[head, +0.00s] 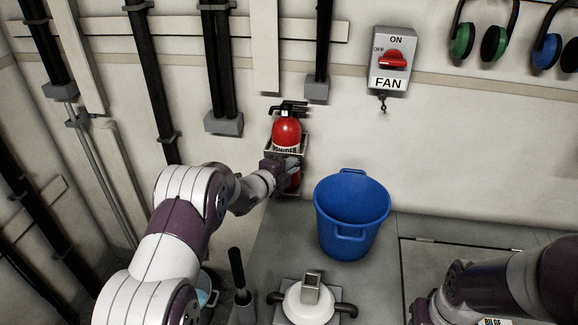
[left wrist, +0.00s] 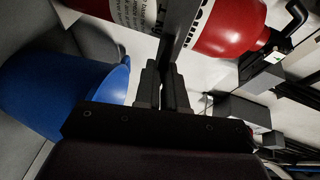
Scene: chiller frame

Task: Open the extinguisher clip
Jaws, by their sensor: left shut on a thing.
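The red extinguisher (head: 287,131) with a black top handle stands upright in a bracket on the wall. It also fills the upper part of the left wrist view (left wrist: 225,30), with a white label. A grey metal band, the clip (left wrist: 181,32), crosses its front. My left gripper (head: 289,165) is at the front of the extinguisher, below its red shoulder. In the left wrist view its fingers (left wrist: 164,72) are close together at the clip band, shut on it. The exact grip is partly hidden by the fingers. My right arm shows at lower right, but its gripper is out of view.
A blue bucket (head: 352,212) stands just right of the extinguisher. A white-lidded fixture (head: 309,302) is in front. A fan switch box (head: 391,59) and ear muffs (head: 493,42) are on the wall. Black pipes (head: 151,80) run down the wall at left.

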